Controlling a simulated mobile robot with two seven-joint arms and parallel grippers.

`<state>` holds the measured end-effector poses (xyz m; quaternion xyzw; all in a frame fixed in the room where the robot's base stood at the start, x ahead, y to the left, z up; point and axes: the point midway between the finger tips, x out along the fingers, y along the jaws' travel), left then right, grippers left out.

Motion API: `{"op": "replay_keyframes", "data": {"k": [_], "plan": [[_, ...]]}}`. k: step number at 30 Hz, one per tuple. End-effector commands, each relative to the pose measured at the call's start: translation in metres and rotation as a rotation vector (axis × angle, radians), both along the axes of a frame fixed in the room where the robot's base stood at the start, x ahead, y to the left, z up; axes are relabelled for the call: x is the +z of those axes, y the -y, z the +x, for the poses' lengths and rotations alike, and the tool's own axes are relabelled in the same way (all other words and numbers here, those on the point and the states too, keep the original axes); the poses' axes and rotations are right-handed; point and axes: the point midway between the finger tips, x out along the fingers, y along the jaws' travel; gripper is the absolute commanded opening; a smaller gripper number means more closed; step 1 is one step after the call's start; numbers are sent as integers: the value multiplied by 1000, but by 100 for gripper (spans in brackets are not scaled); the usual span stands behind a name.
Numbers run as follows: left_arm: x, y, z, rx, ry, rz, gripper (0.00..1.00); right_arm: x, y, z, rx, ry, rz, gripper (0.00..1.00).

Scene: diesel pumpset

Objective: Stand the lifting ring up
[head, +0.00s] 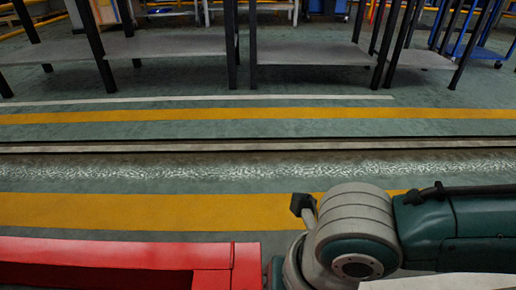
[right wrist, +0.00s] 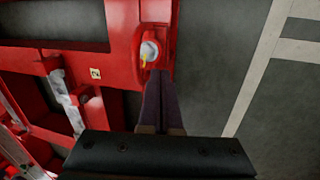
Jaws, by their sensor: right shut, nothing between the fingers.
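In the right wrist view, the red pumpset frame (right wrist: 122,40) fills the upper left. A small pale round fitting (right wrist: 149,49) with a yellow piece sits at a rounded recess in its right edge. This may be the lifting ring's mount, but I cannot make out a clear ring or whether it lies flat or stands. My right gripper (right wrist: 160,76) is shut and empty, its dark fingers pointing at the frame edge just below the fitting. I cannot tell whether they touch. In the head view, only my right arm shows; its gripper is hidden. My left gripper is out of view.
The red frame (head: 120,262) also shows at the lower left of the head view. Grey floor (right wrist: 215,60) with pale lines lies right of it in the wrist view.

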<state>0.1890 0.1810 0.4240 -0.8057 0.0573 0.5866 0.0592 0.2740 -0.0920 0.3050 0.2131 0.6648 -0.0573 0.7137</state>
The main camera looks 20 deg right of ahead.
Motion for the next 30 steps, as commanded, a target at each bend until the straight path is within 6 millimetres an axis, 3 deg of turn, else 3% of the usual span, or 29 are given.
{"op": "replay_keyframes", "data": {"k": [1, 6, 30], "plan": [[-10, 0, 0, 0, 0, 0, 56, -7, -6, 3, 1, 2, 1, 0], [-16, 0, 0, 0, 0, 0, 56, -8, -16, 8, 0, 1, 0, 0], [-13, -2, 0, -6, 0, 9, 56, -9, -30, 14, -2, -1, -5, 0]]}}
